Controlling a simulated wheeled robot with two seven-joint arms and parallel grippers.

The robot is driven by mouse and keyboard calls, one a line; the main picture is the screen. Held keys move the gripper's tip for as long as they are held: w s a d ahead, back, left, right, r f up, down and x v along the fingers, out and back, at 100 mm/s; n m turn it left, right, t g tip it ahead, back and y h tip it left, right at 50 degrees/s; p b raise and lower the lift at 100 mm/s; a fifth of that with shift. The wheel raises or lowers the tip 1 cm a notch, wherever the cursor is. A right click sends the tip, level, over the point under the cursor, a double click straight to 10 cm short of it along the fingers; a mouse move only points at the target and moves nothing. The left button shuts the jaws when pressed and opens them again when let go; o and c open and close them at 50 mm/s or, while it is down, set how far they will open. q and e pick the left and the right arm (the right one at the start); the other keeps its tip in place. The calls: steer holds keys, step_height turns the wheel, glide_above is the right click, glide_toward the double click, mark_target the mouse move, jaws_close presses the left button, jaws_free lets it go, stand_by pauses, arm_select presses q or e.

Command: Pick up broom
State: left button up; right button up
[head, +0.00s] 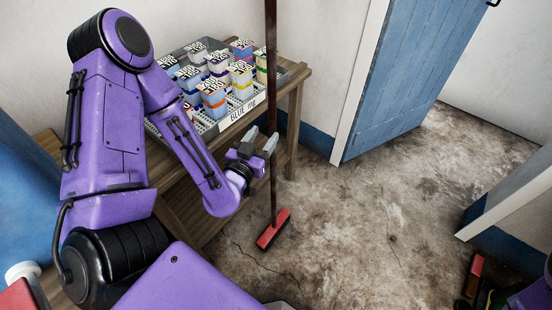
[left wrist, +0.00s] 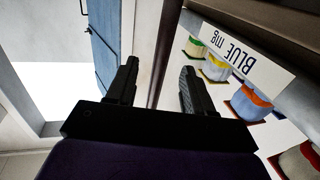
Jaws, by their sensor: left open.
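The broom stands nearly upright on the floor. Its dark red-brown handle (head: 271,60) runs up out of the head view, and its red head (head: 273,230) rests on the concrete. My left gripper (head: 266,155) is open at the lower part of the handle, beside the table. In the left wrist view the dark handle (left wrist: 166,45) shows in the gap between the two open fingers (left wrist: 155,85). I cannot tell whether either finger touches it.
A wooden table (head: 297,75) stands behind my left arm. It bears a grey tray (head: 216,127) of several labelled containers, with a "BLUE mg" label (head: 242,112). A blue door (head: 405,80) is at the back right.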

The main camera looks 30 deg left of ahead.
mark_target(270, 124)
arm_select(q)
steer(key=shift+w+a, duration=0.1)
steer(key=shift+w, duration=0.65)
steer(key=w+p, duration=0.1)
steer(key=w, duration=0.1)
steer(key=w+a, duration=0.1)
steer(key=w, duration=0.1)
steer(key=shift+w+a+p, duration=0.15)
steer(key=shift+w+p, duration=0.2)
steer(key=shift+w+f, duration=0.15)
steer(key=shift+w, duration=0.25)
jaws_close()
